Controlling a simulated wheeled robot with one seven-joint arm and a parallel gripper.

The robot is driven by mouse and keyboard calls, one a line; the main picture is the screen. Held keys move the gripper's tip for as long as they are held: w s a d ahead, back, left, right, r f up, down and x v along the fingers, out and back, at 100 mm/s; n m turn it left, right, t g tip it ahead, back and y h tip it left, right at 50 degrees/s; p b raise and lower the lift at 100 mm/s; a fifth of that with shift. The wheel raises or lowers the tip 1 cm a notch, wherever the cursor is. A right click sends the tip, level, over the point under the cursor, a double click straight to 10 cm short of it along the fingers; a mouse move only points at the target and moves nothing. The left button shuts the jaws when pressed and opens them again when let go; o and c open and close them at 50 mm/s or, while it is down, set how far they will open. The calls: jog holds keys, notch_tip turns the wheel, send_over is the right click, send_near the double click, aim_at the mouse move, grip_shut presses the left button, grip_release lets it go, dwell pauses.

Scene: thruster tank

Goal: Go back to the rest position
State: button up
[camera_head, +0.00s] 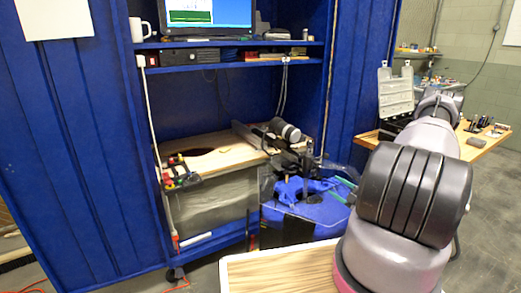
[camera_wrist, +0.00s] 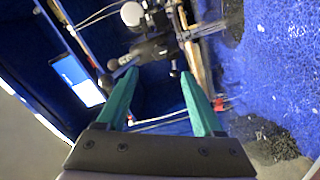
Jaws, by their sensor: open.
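My gripper (camera_wrist: 158,74) is open in the wrist view, with two teal fingers spread apart and nothing between them. Beyond the fingers are dark and metal parts of a rig (camera_wrist: 150,48) and a blue surface (camera_wrist: 275,65). In the head view my arm rises at the right, in front of the blue cabinet and a side table. It hides part of what lies behind it, and I cannot clearly make out the gripper there.
The blue cabinet (camera_head: 85,150) holds a monitor (camera_head: 209,14), a white mug (camera_head: 139,29) and a wooden worktop (camera_head: 205,146). A clear-walled tank (camera_head: 205,207) is below. A black motor-like part (camera_head: 285,129) stands right of the worktop. A wooden table (camera_head: 477,150) is at right.

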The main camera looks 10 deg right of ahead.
jog(key=s+a+r+n+g+y, duration=0.1)
jog(key=a+r+n+g+y, duration=0.1)
jog(key=a+r+n+g, duration=0.4)
jog(key=s+a+r+n+g+y, duration=0.1)
jog(key=a+r+n+g+y, duration=0.15)
jog(key=a+r+n, duration=0.65)
jog(key=s+a+r+n+g+y, duration=0.1)
jog(key=a+r+n+g+y, duration=0.2)
jog(key=r+n, duration=0.85)
jog(key=s+a+r+n+t+h, duration=0.1)
jog(key=s+a+r+n+h, duration=0.1)
jog(key=s+r+n+h, duration=0.4)
jog(key=s+a+r+n+h, duration=0.3)
jog(key=s+r+n+h, duration=0.2)
jog(key=s+r+n, duration=1.1)
jog(key=shift+s+n+t+h, duration=0.2)
jog(key=shift+n+t+h, duration=0.15)
jog(key=shift+n, duration=0.9)
